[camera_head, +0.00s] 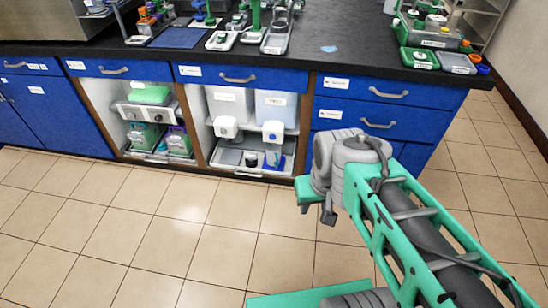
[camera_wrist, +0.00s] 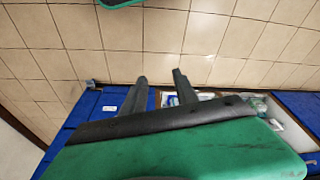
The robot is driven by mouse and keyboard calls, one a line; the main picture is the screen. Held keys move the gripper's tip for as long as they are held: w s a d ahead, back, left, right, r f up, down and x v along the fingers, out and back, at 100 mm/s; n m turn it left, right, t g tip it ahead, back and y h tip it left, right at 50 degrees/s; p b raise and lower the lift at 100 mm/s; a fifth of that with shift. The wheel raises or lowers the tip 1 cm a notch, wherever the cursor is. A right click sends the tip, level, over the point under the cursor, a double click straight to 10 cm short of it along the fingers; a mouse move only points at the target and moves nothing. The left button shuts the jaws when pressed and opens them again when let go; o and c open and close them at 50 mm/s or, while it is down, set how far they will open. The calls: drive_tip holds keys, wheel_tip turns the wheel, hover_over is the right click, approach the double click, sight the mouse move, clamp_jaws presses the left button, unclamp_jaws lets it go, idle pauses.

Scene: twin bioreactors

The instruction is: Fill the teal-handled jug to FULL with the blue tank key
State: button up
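Two pale tanks stand in the right open cabinet bay. The right tank (camera_head: 270,107) has a front tap with a blue key (camera_head: 272,131); the left tank (camera_head: 225,103) has a white one. A small clear jug with a teal handle (camera_head: 274,158) appears to stand under the blue key; its fill level is too small to tell. My gripper (camera_wrist: 160,84) is open and empty in the wrist view, its two dark fingers apart over floor and cabinet. In the head view, its teal body (camera_head: 312,190) hangs in front of the cabinets, right of the jug and apart from it.
The jug is on a blue tray (camera_head: 285,167) beside a dark cup (camera_head: 251,158). Blue drawers (camera_head: 345,117) stand right of the bay. The left bay holds bins (camera_head: 145,113). The black counter (camera_head: 340,50) carries lab equipment. The tiled floor (camera_head: 180,220) ahead is clear.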

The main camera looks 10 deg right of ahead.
clamp_jaws()
idle(0.8)
